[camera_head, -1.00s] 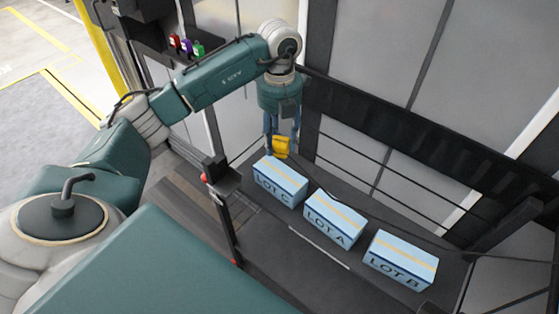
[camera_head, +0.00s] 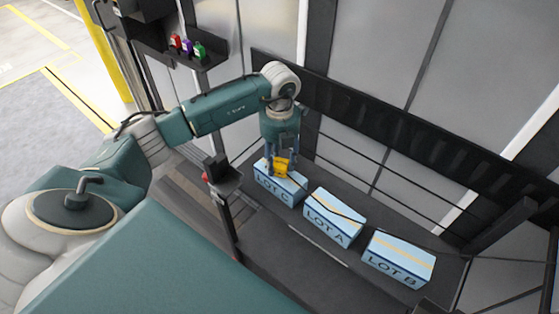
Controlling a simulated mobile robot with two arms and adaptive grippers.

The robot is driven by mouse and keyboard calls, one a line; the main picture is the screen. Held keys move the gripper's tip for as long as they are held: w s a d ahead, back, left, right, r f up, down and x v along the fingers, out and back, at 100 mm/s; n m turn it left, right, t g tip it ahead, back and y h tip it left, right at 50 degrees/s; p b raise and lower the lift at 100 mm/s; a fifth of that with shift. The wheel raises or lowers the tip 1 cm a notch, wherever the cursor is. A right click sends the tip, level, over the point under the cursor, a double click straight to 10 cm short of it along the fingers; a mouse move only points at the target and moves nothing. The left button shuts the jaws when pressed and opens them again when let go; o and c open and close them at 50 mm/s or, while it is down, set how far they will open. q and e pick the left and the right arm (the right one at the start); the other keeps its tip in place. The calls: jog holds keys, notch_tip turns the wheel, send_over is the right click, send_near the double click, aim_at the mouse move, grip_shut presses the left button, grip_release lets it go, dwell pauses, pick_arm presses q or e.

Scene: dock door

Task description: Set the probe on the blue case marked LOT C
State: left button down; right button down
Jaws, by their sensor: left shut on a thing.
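The blue case marked LOT C (camera_head: 275,191) stands on a dark surface, leftmost in a row of light blue cases with yellow tape. My left gripper (camera_head: 281,168) points down over its top and is shut on the yellow probe (camera_head: 281,167). The probe is at the top of the LOT C case. I cannot tell whether it touches the case. The fingers and probe hide part of the case's top. My right gripper is not in view.
The LOT A case (camera_head: 335,217) and LOT B case (camera_head: 399,260) stand to the right. A dark post (camera_head: 222,185) rises left of LOT C. A black rail (camera_head: 390,135) runs behind. A shelf (camera_head: 185,53) holds red, purple and green items.

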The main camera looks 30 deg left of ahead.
aim_at(280, 162)
pick_arm(q)
jog(key=c, duration=1)
grip_release()
jog(key=shift+r, duration=0.35)
notch_tip(280, 162, up, 12)
jog(key=b, duration=0.2)
jog(key=shift+f, duration=0.25)
